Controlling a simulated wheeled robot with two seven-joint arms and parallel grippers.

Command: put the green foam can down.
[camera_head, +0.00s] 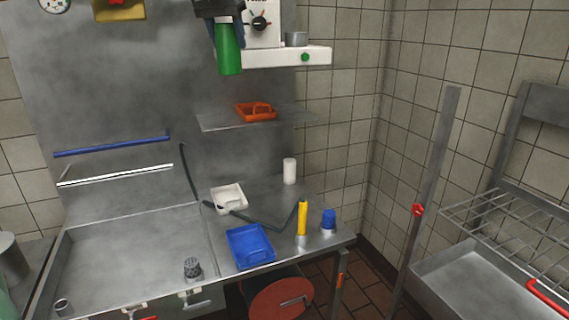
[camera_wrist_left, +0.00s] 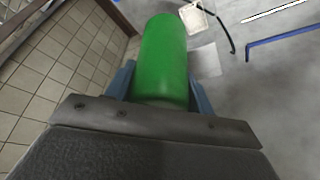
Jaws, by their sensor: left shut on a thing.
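The green foam can (camera_head: 229,50) is held high up at the top of the head view, in front of the steel back wall and left of the white wall unit. My left gripper (camera_head: 220,12) is shut on it from above in the picture, with dark fingers at its sides. In the left wrist view the green can (camera_wrist_left: 165,60) sits between the blue-grey fingers of my left gripper (camera_wrist_left: 160,88). The can is clear of the counter. My right gripper is in neither view.
A steel counter (camera_head: 270,200) holds a blue tray (camera_head: 248,246), a white tray (camera_head: 229,198), a white cylinder (camera_head: 290,170), a yellow-handled tool (camera_head: 302,218) and a blue-topped item (camera_head: 328,220). A shelf (camera_head: 215,122) bears an orange tray (camera_head: 256,112). A sink lies left.

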